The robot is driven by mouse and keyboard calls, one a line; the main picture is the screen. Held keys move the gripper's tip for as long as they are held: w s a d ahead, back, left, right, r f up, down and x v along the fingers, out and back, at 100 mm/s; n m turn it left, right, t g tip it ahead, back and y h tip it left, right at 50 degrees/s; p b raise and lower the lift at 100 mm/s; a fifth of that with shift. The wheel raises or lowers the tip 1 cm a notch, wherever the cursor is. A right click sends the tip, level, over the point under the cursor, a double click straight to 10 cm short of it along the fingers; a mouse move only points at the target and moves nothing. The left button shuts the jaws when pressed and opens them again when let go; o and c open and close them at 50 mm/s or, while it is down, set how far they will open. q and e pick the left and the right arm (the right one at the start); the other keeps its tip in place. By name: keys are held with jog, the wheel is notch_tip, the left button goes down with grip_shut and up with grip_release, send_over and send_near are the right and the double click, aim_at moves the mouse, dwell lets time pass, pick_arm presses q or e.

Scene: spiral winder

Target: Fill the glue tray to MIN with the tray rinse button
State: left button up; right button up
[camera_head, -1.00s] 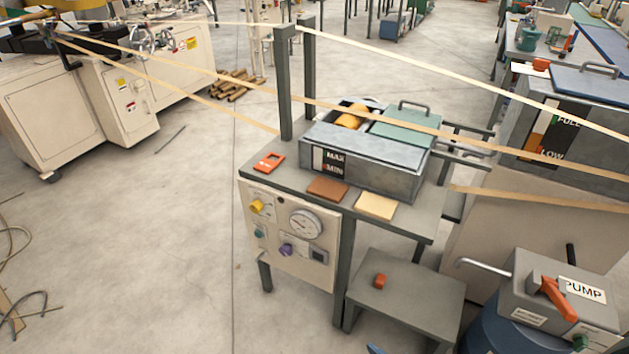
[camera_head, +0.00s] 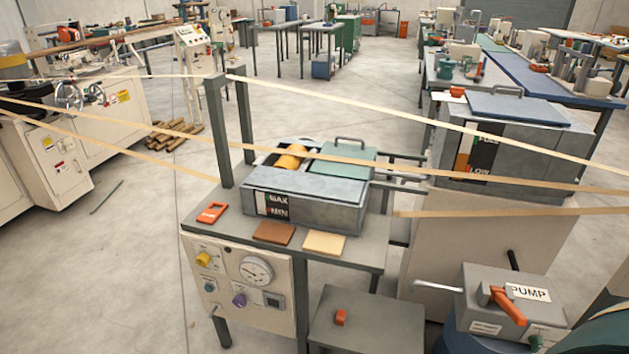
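The glue tray (camera_head: 330,213) is a grey metal box on a grey stand. Its front left has a black level plate (camera_head: 272,205) marked MAX above MIN, with a narrow sight strip whose level is too small to read. A yellow roller (camera_head: 291,157) shows in the tray's open left part; a green lid (camera_head: 343,168) with a handle covers the right part. The cream panel below has a yellow knob (camera_head: 203,259), a small teal button (camera_head: 210,285), a purple knob (camera_head: 239,300) and a dial gauge (camera_head: 256,271). Their labels are unreadable. Neither gripper is in view.
Paper strips (camera_head: 420,175) stretch across above the tray. A grey PUMP unit (camera_head: 515,300) with an orange lever stands lower right, and a larger FULL/LOW tank (camera_head: 510,140) stands behind it. A low grey step (camera_head: 385,325) sits before the stand.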

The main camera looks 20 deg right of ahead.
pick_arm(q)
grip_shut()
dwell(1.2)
